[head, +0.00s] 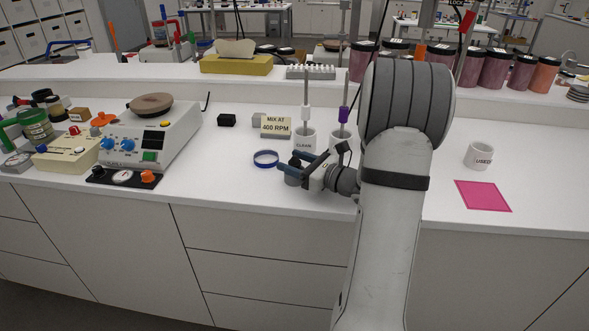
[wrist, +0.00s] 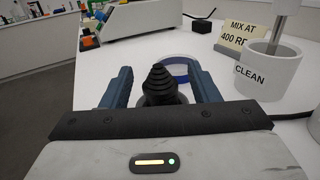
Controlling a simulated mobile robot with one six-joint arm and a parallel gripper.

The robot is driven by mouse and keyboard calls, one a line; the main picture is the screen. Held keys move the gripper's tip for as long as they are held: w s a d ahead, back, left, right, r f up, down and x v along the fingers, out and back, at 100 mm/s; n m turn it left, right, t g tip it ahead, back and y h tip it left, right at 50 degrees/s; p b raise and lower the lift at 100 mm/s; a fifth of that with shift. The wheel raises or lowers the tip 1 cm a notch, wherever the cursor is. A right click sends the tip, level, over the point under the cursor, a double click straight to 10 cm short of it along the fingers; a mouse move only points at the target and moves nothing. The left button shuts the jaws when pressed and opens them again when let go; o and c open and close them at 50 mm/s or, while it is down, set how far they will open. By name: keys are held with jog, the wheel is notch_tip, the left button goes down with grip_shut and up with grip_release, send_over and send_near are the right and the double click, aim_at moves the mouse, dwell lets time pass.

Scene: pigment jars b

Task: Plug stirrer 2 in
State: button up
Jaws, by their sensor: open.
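My gripper (head: 284,169) is open, low over the bench beside the cups; its two blue fingers also show in the wrist view (wrist: 159,70). A black ribbed cone (wrist: 160,82), seemingly a plug's cable end, is between the fingers with space on both sides. Its lower part and any pins are hidden. Two stirrer rods stand at the cups, one with a white collar (head: 306,113), one with a purple collar (head: 344,115). I cannot read which is stirrer 2. No socket is clearly identifiable.
A CLEAN cup (head: 304,141) and a MIX AT 400 RPM sign (head: 275,126) stand close by. A blue ring (head: 265,159) lies left of the fingers. The hotplate device (head: 150,140) and a black box (head: 227,120) are further left. A USED cup (head: 479,156) and pink sheet (head: 483,196) are right.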

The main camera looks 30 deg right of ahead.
jog(key=shift+c, duration=0.2)
jog(key=c, duration=1)
